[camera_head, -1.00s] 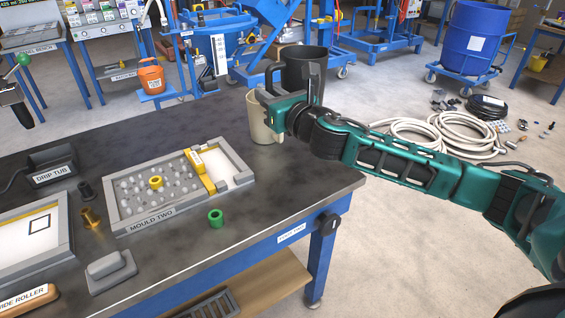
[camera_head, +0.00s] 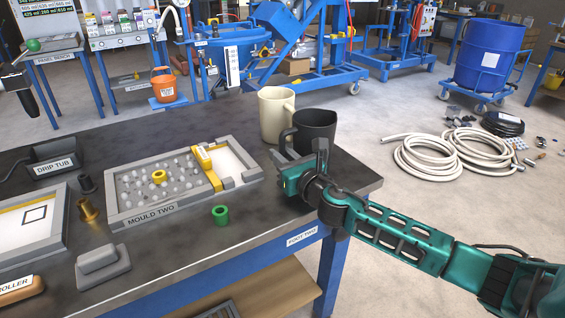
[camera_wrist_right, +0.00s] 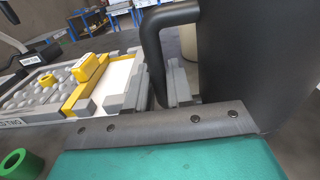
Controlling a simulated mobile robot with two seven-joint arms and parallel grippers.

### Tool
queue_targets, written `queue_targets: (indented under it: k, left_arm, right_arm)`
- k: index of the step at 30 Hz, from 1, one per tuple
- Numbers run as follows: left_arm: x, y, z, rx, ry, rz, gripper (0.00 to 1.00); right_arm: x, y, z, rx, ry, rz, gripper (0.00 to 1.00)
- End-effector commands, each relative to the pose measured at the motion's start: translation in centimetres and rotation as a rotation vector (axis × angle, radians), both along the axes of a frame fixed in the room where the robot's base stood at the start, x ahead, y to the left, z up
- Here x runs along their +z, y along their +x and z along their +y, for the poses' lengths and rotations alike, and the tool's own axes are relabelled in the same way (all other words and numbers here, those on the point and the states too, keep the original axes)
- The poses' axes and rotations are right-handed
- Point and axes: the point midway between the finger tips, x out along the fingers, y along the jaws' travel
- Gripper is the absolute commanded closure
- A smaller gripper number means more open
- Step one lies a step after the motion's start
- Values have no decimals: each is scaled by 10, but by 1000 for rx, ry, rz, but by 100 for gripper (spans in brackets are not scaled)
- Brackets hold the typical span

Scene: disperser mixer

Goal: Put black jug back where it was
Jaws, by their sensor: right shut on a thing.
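The black jug (camera_head: 318,128) is upright at the far right corner of the dark table (camera_head: 262,222), in front and to the right of the cream jug (camera_head: 272,112). My right gripper (camera_head: 303,168) is shut on the black jug's handle. In the right wrist view the fingers (camera_wrist_right: 166,88) close around the handle's lower part, and the jug's body (camera_wrist_right: 255,60) fills the right side. I cannot tell whether its base touches the table, because the gripper hides it.
The grey mould tray labelled MOULD TWO (camera_head: 150,218) lies left of the jugs, with a green ring (camera_head: 220,215) in front of it. The drip tub (camera_head: 55,160) is at the left. Bare tabletop lies between the tray and the right edge.

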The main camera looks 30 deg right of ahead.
Motion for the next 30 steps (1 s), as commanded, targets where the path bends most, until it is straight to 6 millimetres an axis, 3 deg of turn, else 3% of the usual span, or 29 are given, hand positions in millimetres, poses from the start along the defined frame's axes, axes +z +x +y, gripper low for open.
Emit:
queue_targets:
  k: [10, 11, 18, 30]
  left_arm:
    - [-2, 0, -1, -1, -2, -1, 57]
    - [-2, 0, -1, -1, -2, -1, 57]
    - [-2, 0, -1, -1, -2, -1, 57]
    - [-1, -1, -2, 3, -6, 4, 57]
  right_arm:
    - [-1, 1, 0, -1, -3, -5, 100]
    - [-3, 0, 0, 0, 0, -1, 77]
    - [-2, 0, 0, 0, 0, -1, 54]
    - [0, -7, -1, 0, -1, 0, 53]
